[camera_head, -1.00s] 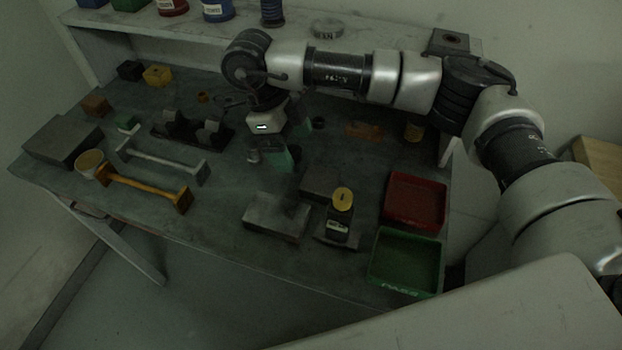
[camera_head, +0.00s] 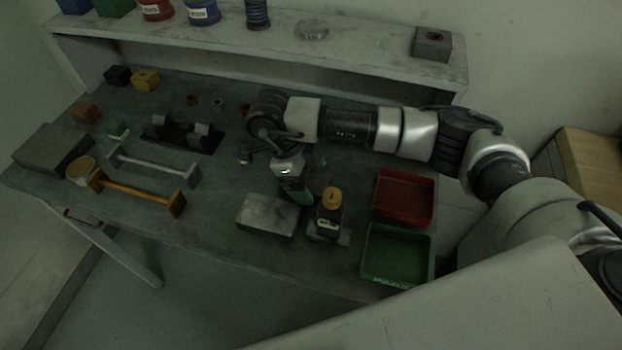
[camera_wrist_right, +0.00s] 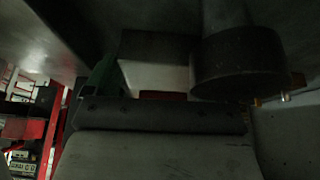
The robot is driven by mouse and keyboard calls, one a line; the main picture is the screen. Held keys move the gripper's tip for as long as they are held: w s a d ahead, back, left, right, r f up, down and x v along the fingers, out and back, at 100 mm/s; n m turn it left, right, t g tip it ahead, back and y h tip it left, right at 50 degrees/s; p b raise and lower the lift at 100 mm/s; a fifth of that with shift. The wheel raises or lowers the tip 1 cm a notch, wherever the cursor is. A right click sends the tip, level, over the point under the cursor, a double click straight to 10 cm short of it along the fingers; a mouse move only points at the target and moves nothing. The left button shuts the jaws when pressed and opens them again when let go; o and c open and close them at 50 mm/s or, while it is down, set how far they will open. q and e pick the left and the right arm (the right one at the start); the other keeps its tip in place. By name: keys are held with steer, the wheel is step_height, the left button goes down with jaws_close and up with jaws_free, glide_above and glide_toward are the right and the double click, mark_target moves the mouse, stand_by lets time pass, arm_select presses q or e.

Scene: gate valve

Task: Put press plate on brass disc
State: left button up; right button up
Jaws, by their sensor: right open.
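I cannot tell for sure which thing is the press plate. A flat grey block (camera_head: 268,215) lies near the table's front edge; a larger dark slab (camera_head: 53,148) lies at the far left. A round tan piece with a yellowish rim (camera_head: 80,169) sits beside that slab; I cannot tell whether it is the brass disc. My right gripper (camera_head: 298,196) is open, pointing down just behind the grey block and left of a dark bottle-like piece with a yellow top (camera_head: 331,203). The wrist view is dark, with a dark round piece (camera_wrist_right: 238,65) close up.
A red tray (camera_head: 404,197) and a green tray (camera_head: 397,255) stand at the right. An orange handle bar (camera_head: 138,193), a grey bar (camera_head: 152,169) and a black stand (camera_head: 182,134) occupy the left. A shelf (camera_head: 370,62) runs along the back.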

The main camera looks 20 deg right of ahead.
steer(key=shift+f, duration=0.1)
steer(key=c, duration=1.4)
steer(key=shift+w, duration=0.1)
jaws_close()
steer(key=shift+r, duration=0.2)
